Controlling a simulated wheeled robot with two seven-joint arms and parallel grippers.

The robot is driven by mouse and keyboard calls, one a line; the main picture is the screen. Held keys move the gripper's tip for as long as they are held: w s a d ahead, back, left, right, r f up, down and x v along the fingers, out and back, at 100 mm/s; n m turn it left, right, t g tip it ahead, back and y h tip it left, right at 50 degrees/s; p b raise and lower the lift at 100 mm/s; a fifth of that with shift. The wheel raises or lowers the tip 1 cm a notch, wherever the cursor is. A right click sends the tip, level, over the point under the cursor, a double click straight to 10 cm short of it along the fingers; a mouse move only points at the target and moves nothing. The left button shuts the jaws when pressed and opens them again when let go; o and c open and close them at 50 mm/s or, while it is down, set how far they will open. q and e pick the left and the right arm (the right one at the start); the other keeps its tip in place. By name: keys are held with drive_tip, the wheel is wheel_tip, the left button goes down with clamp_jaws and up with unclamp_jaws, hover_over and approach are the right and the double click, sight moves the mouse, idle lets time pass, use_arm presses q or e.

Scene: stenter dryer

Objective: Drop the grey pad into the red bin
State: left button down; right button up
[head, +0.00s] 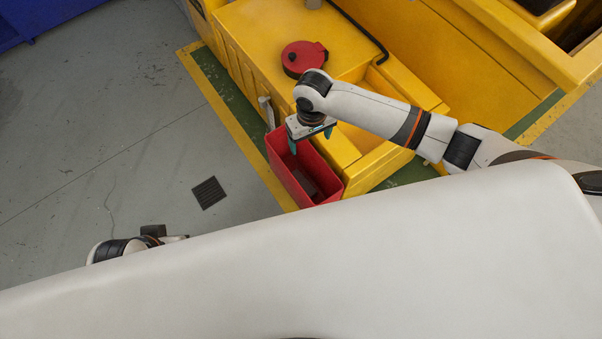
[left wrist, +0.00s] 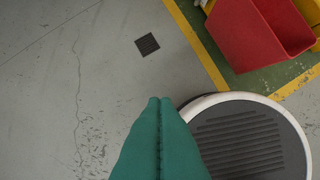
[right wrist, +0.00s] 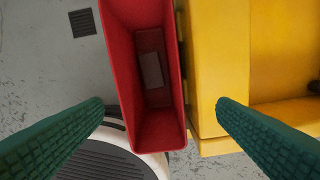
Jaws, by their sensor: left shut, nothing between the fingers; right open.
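The red bin (head: 280,165) stands on the floor against the yellow machine. A grey flat piece that looks like the grey pad (right wrist: 151,70) lies inside the bin (right wrist: 158,132), on its dark bottom. My right gripper (head: 310,140) is above the bin, with green fingers spread wide and nothing between them in the right wrist view (right wrist: 160,103). My left gripper (left wrist: 160,100) is shut and empty over the floor, away from the bin (left wrist: 258,35). In the head view only part of the left arm shows at the lower left.
The yellow machine (head: 260,60) carries a red round part (head: 303,58) on top. A dark floor grate (head: 208,193) lies left of the bin. Open grey floor is on the left. My white body hides the lower part of the head view.

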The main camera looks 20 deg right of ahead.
use_arm(q)
drive_tip(key=p+x, duration=0.2)
drive_tip(key=x, duration=0.5)
drive_tip(key=shift+s+f, duration=0.2)
use_arm(e)
wheel_tip(320, 180, up, 9)
use_arm(q)
drive_tip(key=shift+d, duration=0.1)
